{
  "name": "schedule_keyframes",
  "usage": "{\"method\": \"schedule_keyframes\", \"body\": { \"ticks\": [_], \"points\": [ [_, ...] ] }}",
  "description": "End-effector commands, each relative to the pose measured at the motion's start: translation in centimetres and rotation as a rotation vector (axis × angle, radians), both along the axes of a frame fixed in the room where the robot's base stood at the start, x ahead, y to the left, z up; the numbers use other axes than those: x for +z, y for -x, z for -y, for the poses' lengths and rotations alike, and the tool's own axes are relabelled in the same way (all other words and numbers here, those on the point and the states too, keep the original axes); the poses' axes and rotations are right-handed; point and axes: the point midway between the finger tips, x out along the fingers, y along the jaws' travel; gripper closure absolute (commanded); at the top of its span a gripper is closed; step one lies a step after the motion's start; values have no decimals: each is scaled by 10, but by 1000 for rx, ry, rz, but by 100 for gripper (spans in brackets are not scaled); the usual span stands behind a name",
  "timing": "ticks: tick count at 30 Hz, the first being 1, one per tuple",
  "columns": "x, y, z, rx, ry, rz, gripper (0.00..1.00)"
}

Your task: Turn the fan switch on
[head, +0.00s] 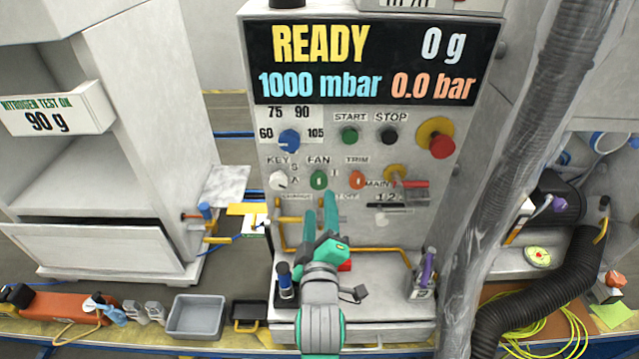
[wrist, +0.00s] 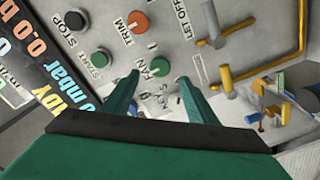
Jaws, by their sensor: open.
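The fan switch (head: 319,180) is a small green knob under the FAN label on the grey control panel (head: 375,150). It also shows in the wrist view (wrist: 160,67), between my two fingertips in the picture. My gripper (head: 320,207) is open and empty, with its green fingers pointing up at the panel just below the fan knob. In the wrist view the fingers (wrist: 158,78) lie either side of the knob's line. I cannot tell the exact gap to the panel, but no contact shows.
A white key knob (head: 279,180) sits left of the fan switch and an orange trim knob (head: 357,180) right of it. Above are a blue dial (head: 289,140), green start (head: 349,135) and black stop buttons (head: 389,135). Yellow handles (head: 375,250) and a ledge lie below.

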Motion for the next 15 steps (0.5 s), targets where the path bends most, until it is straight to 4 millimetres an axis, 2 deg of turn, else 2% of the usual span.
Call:
{"method": "schedule_keyframes", "body": {
  "ticks": [9, 15],
  "points": [
    [0, -55, 0, 0, -1, 0, 48],
    [0, -82, 0, 0, -1, 0, 48]
  ]
}}
